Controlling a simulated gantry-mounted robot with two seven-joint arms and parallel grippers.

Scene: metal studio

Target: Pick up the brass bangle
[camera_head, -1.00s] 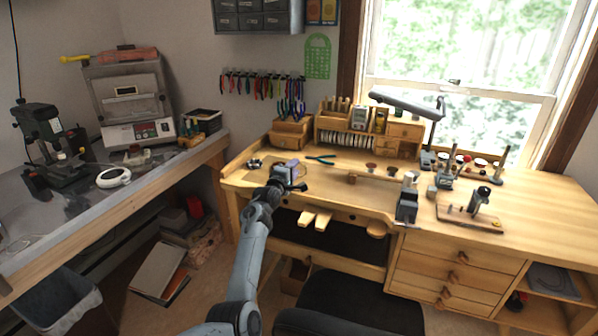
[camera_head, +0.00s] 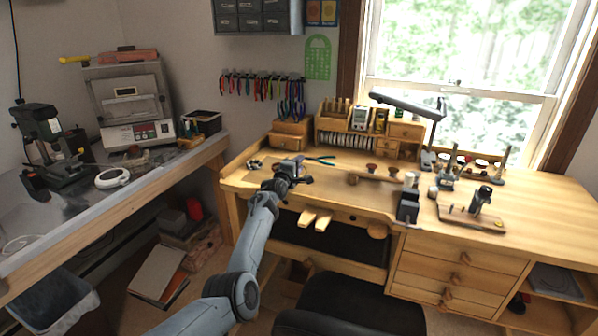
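My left gripper (camera_head: 296,176) is small in the head view, over the left part of the wooden workbench (camera_head: 345,190). A grey block-like item (camera_head: 288,167) shows right behind it, and I cannot tell whether they touch. The fingers are too small and dark to show whether they are open or shut. I cannot make out a brass bangle; it may be hidden by the gripper or too small to see. My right gripper is not in view.
Blue-handled pliers (camera_head: 322,160) lie just behind the gripper. A dark vise-like block (camera_head: 407,206) stands at the bench's front edge. A wooden organizer (camera_head: 372,138) and a lamp (camera_head: 407,103) are at the back. A black chair (camera_head: 350,308) is in front.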

